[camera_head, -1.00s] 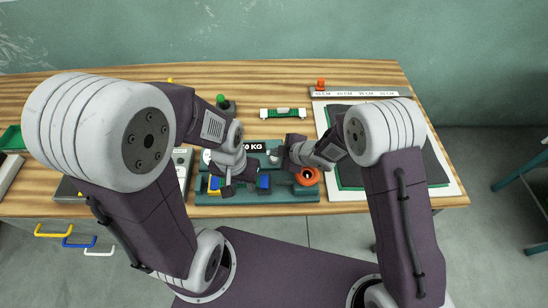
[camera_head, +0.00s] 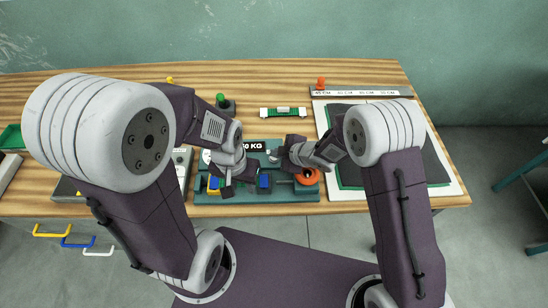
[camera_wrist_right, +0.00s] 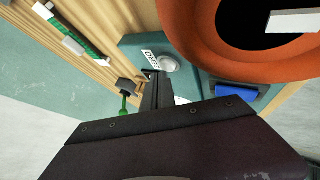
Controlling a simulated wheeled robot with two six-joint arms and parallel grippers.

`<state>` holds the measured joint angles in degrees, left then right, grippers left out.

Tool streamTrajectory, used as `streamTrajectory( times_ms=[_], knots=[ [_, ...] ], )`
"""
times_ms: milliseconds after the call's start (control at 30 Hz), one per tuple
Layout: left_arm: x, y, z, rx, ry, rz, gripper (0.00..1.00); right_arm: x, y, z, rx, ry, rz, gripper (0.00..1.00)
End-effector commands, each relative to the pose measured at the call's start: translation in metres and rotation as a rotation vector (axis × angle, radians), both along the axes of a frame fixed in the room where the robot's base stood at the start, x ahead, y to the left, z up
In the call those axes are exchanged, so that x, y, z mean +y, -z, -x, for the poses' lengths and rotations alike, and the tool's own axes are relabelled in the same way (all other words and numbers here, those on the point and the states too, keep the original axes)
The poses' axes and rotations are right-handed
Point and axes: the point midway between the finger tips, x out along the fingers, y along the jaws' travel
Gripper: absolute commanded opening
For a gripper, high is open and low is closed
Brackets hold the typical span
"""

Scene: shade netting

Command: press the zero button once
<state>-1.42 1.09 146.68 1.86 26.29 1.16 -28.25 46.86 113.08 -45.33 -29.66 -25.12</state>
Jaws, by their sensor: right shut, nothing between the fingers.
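A round whitish button (camera_wrist_right: 168,64) sits on a teal scale body (camera_wrist_right: 133,43), beside a white label reading ZERO (camera_wrist_right: 149,58), in the right wrist view. My right gripper (camera_wrist_right: 154,76) is shut and empty. Its dark fingertips appear right beside the button and label; I cannot tell whether they touch. In the head view my right gripper (camera_head: 276,158) is over the teal scale (camera_head: 290,195), and I cannot make out the button clearly there. My left gripper (camera_head: 228,190) hangs over the scale's left part; its jaw opening is unclear.
An orange ring (camera_head: 307,177) stands on the scale's right side, close to my right gripper. Blue parts (camera_head: 264,182) sit at the scale's front. A dark mat (camera_head: 437,165) is at right.

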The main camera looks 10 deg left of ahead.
Motion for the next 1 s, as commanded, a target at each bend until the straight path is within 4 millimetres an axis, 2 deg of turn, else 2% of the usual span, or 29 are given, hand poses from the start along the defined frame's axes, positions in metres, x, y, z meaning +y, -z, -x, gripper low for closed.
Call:
streamTrajectory(
  times_ms=[1000],
  knots=[
    [0.000, 0.009, 0.000, 0.000, 0.000, 0.000, 0.36, 0.000, 0.010, 0.000, 0.000, 0.000, 0.000, 0.00]
  ],
)
